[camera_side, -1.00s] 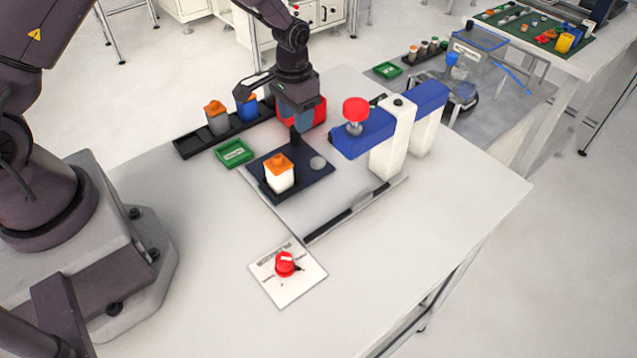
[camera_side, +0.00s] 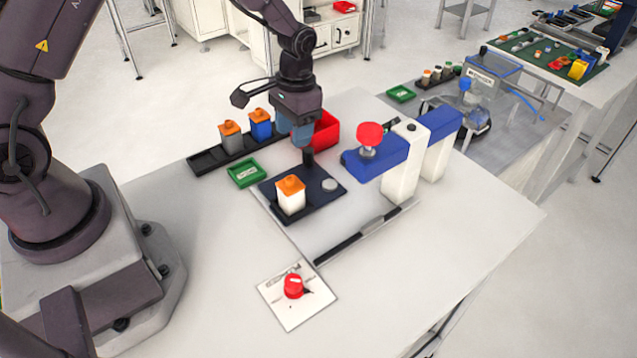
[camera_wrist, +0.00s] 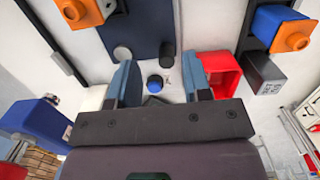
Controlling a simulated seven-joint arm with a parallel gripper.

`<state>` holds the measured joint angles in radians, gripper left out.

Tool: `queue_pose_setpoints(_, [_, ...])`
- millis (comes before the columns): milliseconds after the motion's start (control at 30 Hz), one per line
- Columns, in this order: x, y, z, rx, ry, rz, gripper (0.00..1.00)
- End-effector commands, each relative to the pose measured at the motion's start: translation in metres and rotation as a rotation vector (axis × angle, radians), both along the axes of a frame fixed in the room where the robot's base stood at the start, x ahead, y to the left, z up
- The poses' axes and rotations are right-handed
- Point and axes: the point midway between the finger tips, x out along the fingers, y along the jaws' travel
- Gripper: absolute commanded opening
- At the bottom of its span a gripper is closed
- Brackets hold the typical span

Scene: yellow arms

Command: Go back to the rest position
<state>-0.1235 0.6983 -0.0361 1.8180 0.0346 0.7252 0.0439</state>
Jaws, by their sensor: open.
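My gripper (camera_side: 302,136) hangs fingers down above the table, beyond the dark blue plate and in front of the red bin. In the wrist view its two fingers (camera_wrist: 162,75) stand apart with nothing held between them. A small blue round thing (camera_wrist: 155,81) shows in the gap, below the fingers. The dark blue plate (camera_side: 266,191) carries a white bottle with an orange cap (camera_side: 290,197), a grey disc (camera_side: 329,185) and a short black post (camera_side: 308,158). The gripper hides part of the red bin (camera_side: 327,132).
A blue and white press with a red knob (camera_side: 370,135) stands right of the gripper. A black rack (camera_side: 206,162) holds grey and blue orange-capped bottles at left. A green tray (camera_side: 245,173) and red button (camera_side: 293,286) are nearer. The front right tabletop is clear.

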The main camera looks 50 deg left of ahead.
Motion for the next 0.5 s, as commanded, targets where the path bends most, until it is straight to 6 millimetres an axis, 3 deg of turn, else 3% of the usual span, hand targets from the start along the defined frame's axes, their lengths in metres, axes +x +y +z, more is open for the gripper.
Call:
queue_pose_setpoints(300, [-0.064,-0.013,0.111,0.018,-0.087,0.012,0.45])
queue_pose_setpoints(500, [-0.115,-0.022,0.168,0.023,-0.202,0.012,0.45])
